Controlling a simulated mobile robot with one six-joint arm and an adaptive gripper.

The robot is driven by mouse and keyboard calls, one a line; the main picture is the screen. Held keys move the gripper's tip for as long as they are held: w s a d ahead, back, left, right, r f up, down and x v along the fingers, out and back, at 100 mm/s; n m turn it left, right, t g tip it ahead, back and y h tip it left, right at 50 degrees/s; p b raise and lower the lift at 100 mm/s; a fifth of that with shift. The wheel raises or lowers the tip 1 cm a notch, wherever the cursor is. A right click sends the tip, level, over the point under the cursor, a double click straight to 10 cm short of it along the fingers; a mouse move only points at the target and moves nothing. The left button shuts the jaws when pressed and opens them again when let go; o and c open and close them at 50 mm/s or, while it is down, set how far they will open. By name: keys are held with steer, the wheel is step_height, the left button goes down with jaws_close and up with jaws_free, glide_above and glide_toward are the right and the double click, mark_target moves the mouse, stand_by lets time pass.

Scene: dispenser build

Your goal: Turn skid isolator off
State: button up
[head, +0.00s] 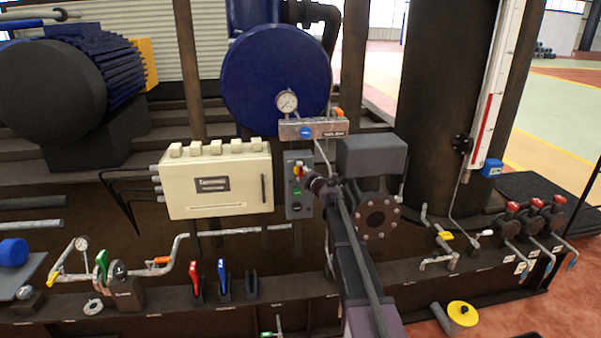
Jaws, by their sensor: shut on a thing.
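The skid isolator appears to be the narrow grey box (292,212) on a post, just right of the cream cabinet. Its red and yellow rotary handle (298,171) sits near the top of the box's face, above a green button (297,191). My gripper (305,174) reaches in from the lower right and is shut on the handle. The gripper and wrist cover the handle's right side, so its exact angle cannot be told.
The cream cabinet (215,181) stands close on the left. A gauge (287,102) and grey manifold (300,129) are just above. Red and blue levers (222,277) stand below on the skid beam.

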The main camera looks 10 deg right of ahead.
steer(key=o, duration=1)
steer(key=shift+o, duration=0.2)
steer(key=shift+s, duration=0.1)
steer(key=v, duration=1.1)
steer(key=shift+s+d, duration=0.15)
steer(key=shift+s, duration=0.25)
steer(key=shift+d, duration=0.1)
